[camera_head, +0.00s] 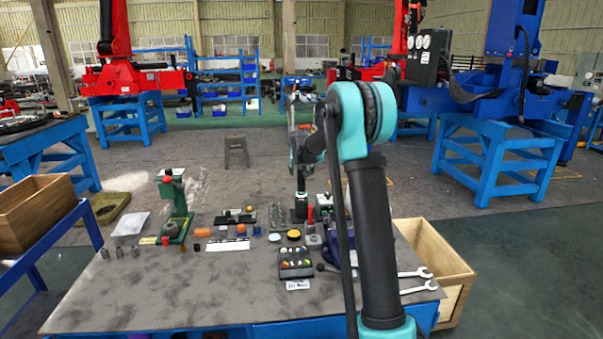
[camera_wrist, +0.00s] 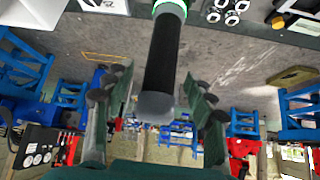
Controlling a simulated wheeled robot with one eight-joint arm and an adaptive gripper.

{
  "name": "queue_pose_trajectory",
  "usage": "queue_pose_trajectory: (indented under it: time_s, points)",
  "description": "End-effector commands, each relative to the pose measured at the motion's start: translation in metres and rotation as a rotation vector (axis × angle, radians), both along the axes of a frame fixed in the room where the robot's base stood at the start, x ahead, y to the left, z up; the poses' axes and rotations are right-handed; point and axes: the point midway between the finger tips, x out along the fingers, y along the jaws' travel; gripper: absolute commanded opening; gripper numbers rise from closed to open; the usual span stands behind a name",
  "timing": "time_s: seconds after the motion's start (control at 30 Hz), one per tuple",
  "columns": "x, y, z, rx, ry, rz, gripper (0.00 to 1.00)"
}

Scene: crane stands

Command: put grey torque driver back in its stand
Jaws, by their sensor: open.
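In the wrist view, which is upside down, my gripper (camera_wrist: 157,85) is open, with one finger on each side of a dark cylindrical handle (camera_wrist: 163,55). The handle has a grey rounded end and a green ring near the top of the picture. It may be the grey torque driver, but I cannot be sure. Gaps show between it and both fingers, so it is not clasped. In the head view my arm covers part of the table, and I cannot make out the jaws there. I cannot tell which small holder is the driver's stand.
The grey workbench (camera_head: 170,298) holds a green press (camera_head: 174,208), a red-handled tool (camera_head: 310,215), a black tray of small parts (camera_head: 296,263) and wrenches (camera_head: 416,273). A wooden crate (camera_head: 440,250) stands at the right.

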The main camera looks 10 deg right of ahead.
Motion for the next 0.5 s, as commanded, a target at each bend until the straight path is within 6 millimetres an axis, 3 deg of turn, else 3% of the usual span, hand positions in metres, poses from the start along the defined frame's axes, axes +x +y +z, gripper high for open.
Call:
queue_pose_trajectory:
  time_s: [0.5]
  points:
    - [-0.020,0.003,0.024,0.000,-0.001,0.000,0.55]
